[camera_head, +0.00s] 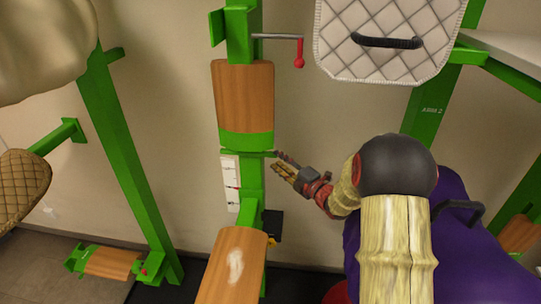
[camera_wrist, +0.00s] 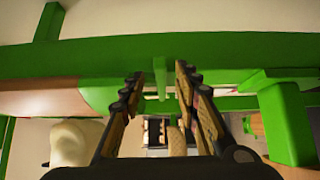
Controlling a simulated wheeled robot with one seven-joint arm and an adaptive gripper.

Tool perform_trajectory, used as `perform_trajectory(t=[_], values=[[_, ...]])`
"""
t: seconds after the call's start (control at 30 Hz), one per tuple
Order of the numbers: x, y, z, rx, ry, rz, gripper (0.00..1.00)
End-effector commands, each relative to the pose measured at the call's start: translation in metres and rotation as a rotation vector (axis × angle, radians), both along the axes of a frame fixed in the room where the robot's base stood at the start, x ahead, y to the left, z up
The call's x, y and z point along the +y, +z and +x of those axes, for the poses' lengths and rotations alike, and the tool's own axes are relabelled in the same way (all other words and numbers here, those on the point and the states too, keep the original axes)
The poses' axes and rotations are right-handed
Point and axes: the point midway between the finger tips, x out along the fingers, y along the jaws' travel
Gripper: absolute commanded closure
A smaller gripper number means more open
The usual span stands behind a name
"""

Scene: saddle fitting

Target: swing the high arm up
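The high arm (camera_head: 244,92) is a wooden pad with a green lower end, on the green post in the upper middle of the head view. Its green end (camera_head: 246,141) sits just above and left of my gripper (camera_head: 279,162). In the wrist view my gripper (camera_wrist: 157,78) has its two fingers apart, with nothing clearly held. A green beam (camera_wrist: 220,50) crosses above the fingertips, and a thin green bar (camera_wrist: 160,77) shows between them. Wood (camera_wrist: 40,97) shows at left. I cannot tell whether the fingers touch the green part.
A lower wooden arm (camera_head: 232,268) juts toward the camera below. A lever with a red knob (camera_head: 299,62) sticks out at the top. A quilted white pad (camera_head: 385,62) hangs upper right. Green posts (camera_head: 125,150) stand either side. Bare wall shows left of the middle post.

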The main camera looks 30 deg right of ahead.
Motion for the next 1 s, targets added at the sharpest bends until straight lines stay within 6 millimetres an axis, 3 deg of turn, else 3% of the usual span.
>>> perform_trajectory(t=[0.2, 0.4, 0.73, 1.0], values=[[0.008, 0.0, 0.034, 0.001, 0.003, 0.001, 0.68], [0.01, -0.001, 0.051, 0.003, 0.0, 0.003, 0.68], [0.011, -0.001, 0.054, 0.003, -0.001, 0.003, 0.69], [0.01, -0.001, 0.054, 0.003, -0.001, 0.003, 0.84]])
